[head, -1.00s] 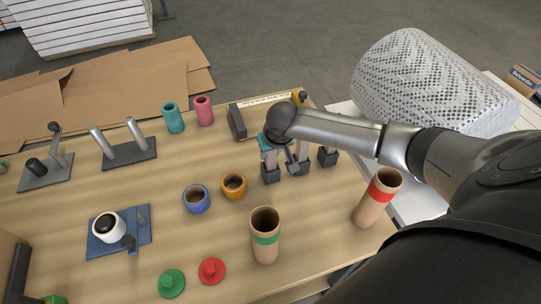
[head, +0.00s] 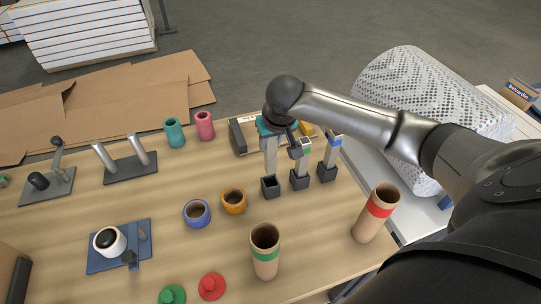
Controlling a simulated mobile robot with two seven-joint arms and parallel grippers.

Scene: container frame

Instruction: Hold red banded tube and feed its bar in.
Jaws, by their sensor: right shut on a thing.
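The red banded tube (head: 374,215) is a brown cardboard tube with an open top and a red band near it. It stands at the right edge of the table, and no gripper touches it. My right gripper (head: 268,134) is at the back right of the table, shut on a grey bar (head: 270,158). The bar is upright, its lower end at or just above the mouth of a dark square socket (head: 271,188). The gripper hides the bar's top, so I cannot see its band colour. My left gripper is not in view.
A green banded bar (head: 301,167) and a blue banded bar (head: 329,158) stand in sockets right of the held bar. A green banded tube (head: 265,252) stands at the front. Blue (head: 197,214) and orange (head: 234,201) cups are left of it. Red (head: 212,286) and green caps lie in front.

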